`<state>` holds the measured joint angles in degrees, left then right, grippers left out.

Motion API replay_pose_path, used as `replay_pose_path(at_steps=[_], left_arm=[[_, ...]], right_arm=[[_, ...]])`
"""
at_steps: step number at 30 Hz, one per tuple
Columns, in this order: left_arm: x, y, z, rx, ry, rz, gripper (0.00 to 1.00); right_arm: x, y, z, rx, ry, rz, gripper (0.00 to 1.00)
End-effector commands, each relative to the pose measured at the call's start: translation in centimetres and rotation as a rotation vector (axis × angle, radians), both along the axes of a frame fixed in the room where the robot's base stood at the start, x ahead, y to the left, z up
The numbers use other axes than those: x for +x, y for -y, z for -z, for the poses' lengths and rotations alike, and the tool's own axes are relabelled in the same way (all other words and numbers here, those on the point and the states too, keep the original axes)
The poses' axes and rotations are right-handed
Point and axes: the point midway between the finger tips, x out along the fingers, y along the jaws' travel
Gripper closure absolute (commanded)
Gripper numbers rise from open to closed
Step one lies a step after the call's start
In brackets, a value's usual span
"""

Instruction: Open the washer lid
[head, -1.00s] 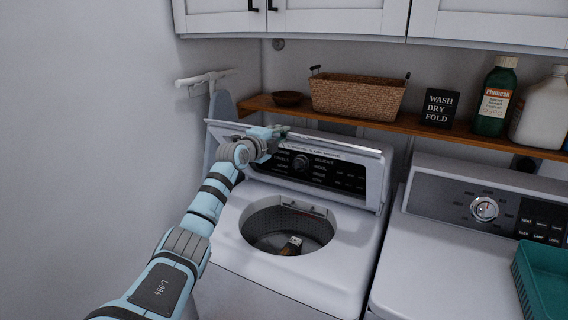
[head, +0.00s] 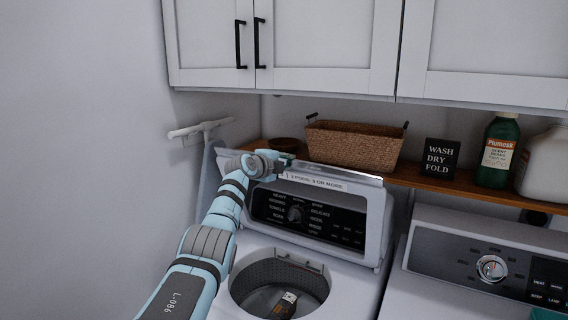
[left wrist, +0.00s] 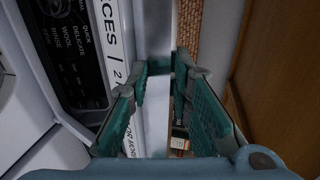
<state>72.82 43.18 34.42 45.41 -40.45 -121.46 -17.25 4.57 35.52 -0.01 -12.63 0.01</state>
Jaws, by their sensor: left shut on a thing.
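The washer lid (head: 345,181) stands raised in front of the shelf, above the control panel (head: 310,217). A white printed label shows along its edge. The washer's round tub opening (head: 255,300) is uncovered, with a small dark object (head: 284,306) inside. My left gripper (head: 287,162) is at the lid's upper edge, left of its middle. In the left wrist view, the fingers (left wrist: 158,105) lie on both sides of the silvery lid edge (left wrist: 153,125), shut on it.
A wooden shelf (head: 440,181) behind the lid holds a wicker basket (head: 352,146), small bowl (head: 285,145), black sign (head: 440,158), green bottle (head: 498,150) and white jug (head: 545,165). Cabinets (head: 320,50) hang above. The dryer (head: 450,300) stands right; a wall is at left.

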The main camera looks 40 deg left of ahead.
Motion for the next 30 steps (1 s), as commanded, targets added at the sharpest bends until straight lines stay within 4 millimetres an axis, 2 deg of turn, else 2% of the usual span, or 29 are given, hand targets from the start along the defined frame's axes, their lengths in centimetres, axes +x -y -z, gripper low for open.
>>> replay_pose_path(at_steps=[3,14,19,24,26,30], left_arm=[[0.1,0.1,0.0,0.0,0.001,0.001,0.7],[-0.1,0.0,0.0,-0.001,0.0,0.0,0.7],[-0.9,-0.2,-0.2,0.001,0.003,-0.005,0.7],[-3.1,0.8,-0.6,0.008,-0.002,0.0,0.7],[-4.7,0.7,-1.0,0.009,-0.002,-0.008,0.7],[-8.2,1.9,-1.8,0.012,-0.005,-0.005,0.7]], right_arm=[[-0.1,0.0,0.0,0.0,-0.001,0.0,1.0],[0.0,0.1,0.0,-0.001,0.001,0.0,1.0],[0.1,0.1,0.0,-0.001,0.001,0.0,1.0],[0.1,0.0,0.0,-0.001,0.001,0.0,1.0],[0.1,0.0,0.0,0.0,0.001,0.0,1.0],[0.1,0.0,0.0,0.0,0.001,0.0,1.0]])
